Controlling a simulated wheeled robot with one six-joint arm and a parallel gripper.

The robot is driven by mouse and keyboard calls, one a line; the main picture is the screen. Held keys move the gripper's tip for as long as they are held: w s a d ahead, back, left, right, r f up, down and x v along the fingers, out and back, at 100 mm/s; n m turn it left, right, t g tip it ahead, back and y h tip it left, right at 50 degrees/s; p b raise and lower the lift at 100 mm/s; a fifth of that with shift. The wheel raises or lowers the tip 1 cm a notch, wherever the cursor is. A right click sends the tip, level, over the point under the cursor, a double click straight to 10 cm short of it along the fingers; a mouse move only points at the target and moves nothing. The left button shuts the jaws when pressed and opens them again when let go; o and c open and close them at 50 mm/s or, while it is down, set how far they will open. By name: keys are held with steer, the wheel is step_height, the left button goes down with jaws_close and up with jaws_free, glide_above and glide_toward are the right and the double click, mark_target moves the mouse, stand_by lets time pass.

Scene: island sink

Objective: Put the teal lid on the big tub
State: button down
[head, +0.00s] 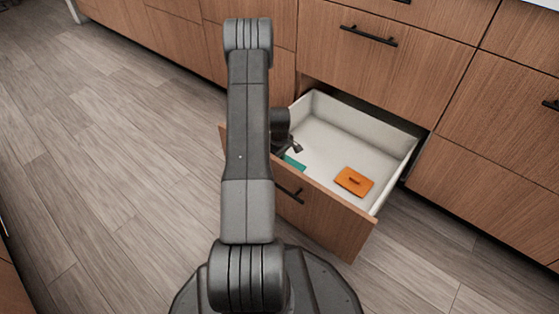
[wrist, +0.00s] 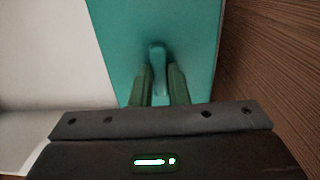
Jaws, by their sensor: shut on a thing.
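The teal lid (head: 293,162) is inside the open drawer near its front left, partly hidden by my arm in the head view. In the wrist view the teal lid (wrist: 190,35) fills the upper middle, with a raised handle at its centre. My gripper (wrist: 160,85) is shut on that handle, one finger on each side. In the head view my gripper (head: 294,150) shows only in part beside my arm. I cannot tell whether the lid touches the drawer floor. The big tub is not in view.
An orange lid (head: 354,182) lies on the drawer floor to the right. The drawer's white walls (head: 400,160) and wooden front (head: 325,222) surround the lids. Wooden cabinets stand behind. The floor (head: 110,170) to the left is clear.

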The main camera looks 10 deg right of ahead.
stand_by(0.4)
steer(key=c, duration=0.8)
jaws_free()
steer(key=shift+c, duration=0.2)
steer(key=shift+r+p, duration=1.95)
steer(key=shift+r, duration=1.55)
steer(key=shift+f, duration=0.15)
step_height(320, 180, down, 7)
steer(key=b, duration=0.4)
steer(key=shift+r, duration=0.2)
